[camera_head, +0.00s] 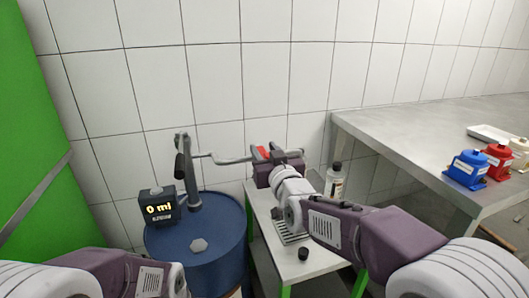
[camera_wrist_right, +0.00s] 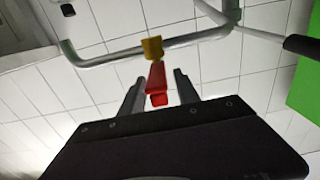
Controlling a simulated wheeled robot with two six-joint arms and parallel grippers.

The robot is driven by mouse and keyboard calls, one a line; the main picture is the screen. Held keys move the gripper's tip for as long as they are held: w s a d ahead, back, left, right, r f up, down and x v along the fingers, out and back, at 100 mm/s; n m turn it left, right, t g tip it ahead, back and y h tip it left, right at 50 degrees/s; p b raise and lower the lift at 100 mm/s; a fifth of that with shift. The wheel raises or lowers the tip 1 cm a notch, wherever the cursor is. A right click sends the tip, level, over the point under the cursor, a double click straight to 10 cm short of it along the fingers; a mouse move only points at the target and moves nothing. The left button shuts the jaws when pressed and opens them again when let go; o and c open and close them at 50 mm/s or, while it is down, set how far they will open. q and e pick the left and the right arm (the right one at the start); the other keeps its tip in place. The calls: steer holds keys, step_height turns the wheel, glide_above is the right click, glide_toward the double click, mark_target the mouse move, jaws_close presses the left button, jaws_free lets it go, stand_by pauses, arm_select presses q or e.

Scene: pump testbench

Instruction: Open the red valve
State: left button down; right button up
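The red valve (camera_wrist_right: 157,82) is a red lever on a yellow fitting (camera_wrist_right: 152,47) on a grey pipe in the right wrist view. In the head view, a bit of the red lever (camera_head: 263,152) shows at my right gripper (camera_head: 267,156), below the pipe. My right gripper (camera_wrist_right: 159,92) is open, with one dark finger on each side of the lever. Gaps show between the lever and both fingers. The yellow fitting is hidden in the head view. My left arm comes in at the bottom left of the head view; its gripper is out of the picture.
A blue barrel (camera_head: 198,262) carries a hand pump and a black display (camera_head: 159,206) reading 0 ml. A bottle (camera_head: 335,182) and a small black cap (camera_head: 303,253) stand on the low bench. Blue (camera_head: 467,168) and red (camera_head: 497,160) containers stand on the grey table (camera_head: 400,127).

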steer(key=shift+c, duration=0.4)
jaws_close()
stand_by(1.1)
